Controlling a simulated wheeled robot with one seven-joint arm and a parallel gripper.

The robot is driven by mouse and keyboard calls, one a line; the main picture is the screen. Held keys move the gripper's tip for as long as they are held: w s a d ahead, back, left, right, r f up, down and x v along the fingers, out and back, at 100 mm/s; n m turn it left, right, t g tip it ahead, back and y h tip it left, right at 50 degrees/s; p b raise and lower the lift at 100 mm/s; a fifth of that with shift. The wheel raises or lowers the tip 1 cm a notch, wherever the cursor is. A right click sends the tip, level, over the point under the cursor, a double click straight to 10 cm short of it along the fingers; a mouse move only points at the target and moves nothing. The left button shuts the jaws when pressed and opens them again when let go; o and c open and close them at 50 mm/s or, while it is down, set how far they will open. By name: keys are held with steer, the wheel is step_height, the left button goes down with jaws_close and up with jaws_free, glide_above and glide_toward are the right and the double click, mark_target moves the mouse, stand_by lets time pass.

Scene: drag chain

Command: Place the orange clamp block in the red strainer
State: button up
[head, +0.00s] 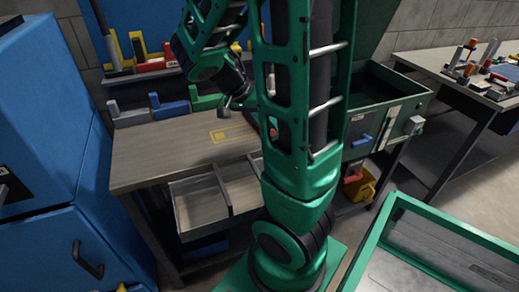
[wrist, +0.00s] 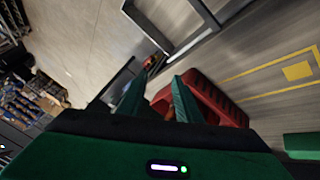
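The red strainer (wrist: 212,100), a slotted container, shows in the wrist view just beyond my fingers, partly covered by the right finger. In the head view my arm hides most of it. My gripper (wrist: 159,80) has two green fingers standing apart, with a gap between their tips. A small orange patch (wrist: 169,114) shows low between the fingers, at the strainer's near side. It may be the orange clamp block, but it is too small and covered to tell whether it lies in the strainer.
The workbench (head: 150,155) carries a yellow outlined marking (head: 231,134). Grey, blue and green angle pieces (head: 168,107) line its back edge. An open divided drawer (head: 207,200) juts from its front. A blue cabinet (head: 45,130) stands left, and a cluttered table (head: 435,62) right.

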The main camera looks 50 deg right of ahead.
steer(key=s+a+r+n+t+y, duration=0.1)
steer(key=s+a+n+t+y, duration=0.1)
steer(key=a+n, duration=0.3)
steer(key=s+a+r+n+t+y, duration=0.1)
steer(key=s+a+n+y, duration=0.3)
steer(key=a, duration=0.3)
steer(key=shift+s+a+r+n+t, duration=0.25)
steer(key=shift+s+a+n+t, duration=0.25)
steer(key=shift+n, duration=0.3)
steer(key=shift+d, duration=0.1)
